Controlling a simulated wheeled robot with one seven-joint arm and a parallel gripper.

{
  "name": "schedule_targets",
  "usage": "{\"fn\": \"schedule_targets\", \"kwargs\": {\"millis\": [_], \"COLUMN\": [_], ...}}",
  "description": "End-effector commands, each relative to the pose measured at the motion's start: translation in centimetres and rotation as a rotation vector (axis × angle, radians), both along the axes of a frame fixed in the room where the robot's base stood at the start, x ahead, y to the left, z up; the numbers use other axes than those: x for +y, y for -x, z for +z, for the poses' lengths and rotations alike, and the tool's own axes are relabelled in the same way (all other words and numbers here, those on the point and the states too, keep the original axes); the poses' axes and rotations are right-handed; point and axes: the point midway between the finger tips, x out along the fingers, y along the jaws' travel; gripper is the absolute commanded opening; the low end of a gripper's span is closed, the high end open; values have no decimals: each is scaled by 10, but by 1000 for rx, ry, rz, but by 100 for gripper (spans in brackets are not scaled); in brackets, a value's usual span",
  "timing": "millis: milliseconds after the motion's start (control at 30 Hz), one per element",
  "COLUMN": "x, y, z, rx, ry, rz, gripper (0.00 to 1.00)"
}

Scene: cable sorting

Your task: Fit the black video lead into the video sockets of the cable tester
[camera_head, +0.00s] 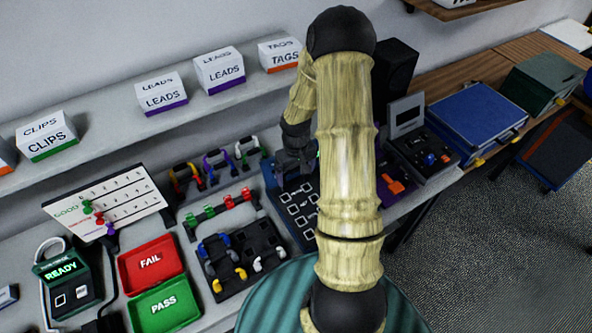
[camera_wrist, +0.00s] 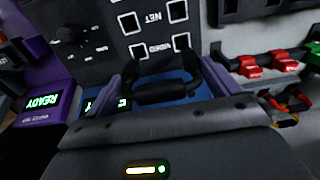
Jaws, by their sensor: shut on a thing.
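The cable tester (camera_head: 302,207) is a dark panel with several square sockets, on the bench below my gripper in the head view. In the wrist view its panel (camera_wrist: 100,62) shows a pair of open sockets by the NET label and another pair by the VIDEO label (camera_wrist: 159,48). The black video lead (camera_wrist: 165,92) is a short dark loop between my fingers, close to the VIDEO pair. Both VIDEO sockets still show as open squares. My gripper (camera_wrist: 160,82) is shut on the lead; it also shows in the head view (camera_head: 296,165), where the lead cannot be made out.
Red and green clips sit on a rail (camera_head: 220,208), with coloured leads on a rack (camera_head: 215,172) behind. A black holder (camera_head: 240,258) with leads, a red FAIL tray (camera_head: 150,260) and a green PASS tray (camera_head: 165,304) lie left. A purple device (camera_wrist: 52,132) stands beside the tester.

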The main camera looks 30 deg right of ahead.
Motion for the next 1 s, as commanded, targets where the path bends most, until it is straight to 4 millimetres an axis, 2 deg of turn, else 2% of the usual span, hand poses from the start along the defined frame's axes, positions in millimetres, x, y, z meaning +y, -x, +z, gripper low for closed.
{"fn": "schedule_targets", "kwargs": {"millis": [33, 400, 1000], "x": [0, 0, 0], "y": [0, 0, 0], "z": [-8, -33, -36], "rx": [0, -1, -1], "ry": [0, 0, 0], "rz": [0, -1, 0], "gripper": [65, 65, 65]}}
